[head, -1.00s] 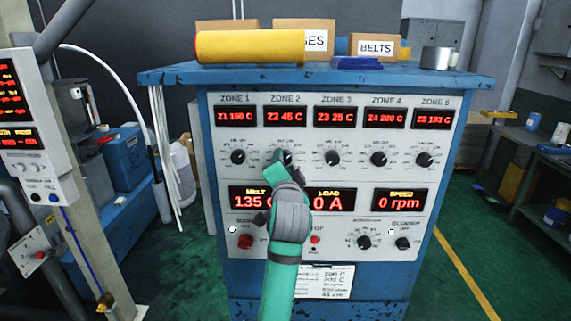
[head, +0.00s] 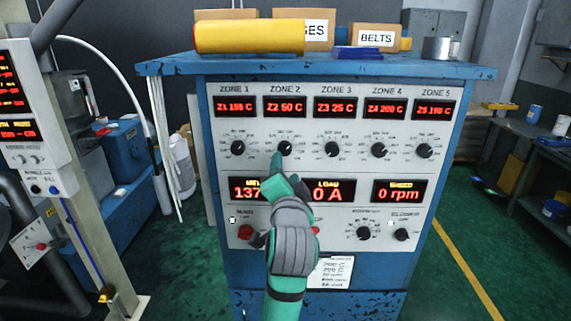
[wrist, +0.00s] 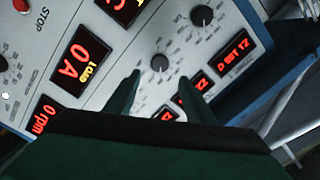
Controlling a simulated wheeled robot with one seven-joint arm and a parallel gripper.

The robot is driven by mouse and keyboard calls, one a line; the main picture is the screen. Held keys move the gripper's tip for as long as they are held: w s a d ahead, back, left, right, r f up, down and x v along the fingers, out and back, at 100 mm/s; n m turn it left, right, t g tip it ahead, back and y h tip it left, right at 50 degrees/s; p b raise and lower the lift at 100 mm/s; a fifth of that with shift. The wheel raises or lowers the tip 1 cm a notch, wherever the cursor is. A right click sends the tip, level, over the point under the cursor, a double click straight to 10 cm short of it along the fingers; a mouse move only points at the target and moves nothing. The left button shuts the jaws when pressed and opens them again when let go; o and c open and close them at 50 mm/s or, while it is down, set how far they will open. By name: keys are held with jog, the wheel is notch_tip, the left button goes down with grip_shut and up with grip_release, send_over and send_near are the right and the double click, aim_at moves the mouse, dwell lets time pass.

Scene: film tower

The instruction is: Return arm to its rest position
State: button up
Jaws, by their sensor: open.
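My gripper (head: 277,165) is in front of the blue control cabinet's white panel (head: 222,180), just below the Zone 2 knob (head: 285,148). In the wrist view, the two green fingers of my gripper (wrist: 160,80) are spread apart with nothing between them. A black knob (wrist: 160,63) shows beyond the fingertips, clear of them. My green arm covers part of the panel's lower middle, including part of the melt display (head: 245,190).
A yellow roll (head: 250,37), cardboard boxes (head: 375,38), a blue item (head: 358,53) and a metal cup (head: 437,48) sit on the cabinet top (head: 480,72). A post with displays (head: 85,170) stands at left. Green floor (head: 470,240) is open at right.

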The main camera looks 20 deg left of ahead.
jog(key=shift+s+d, duration=0.2)
jog(key=shift+s, duration=0.35)
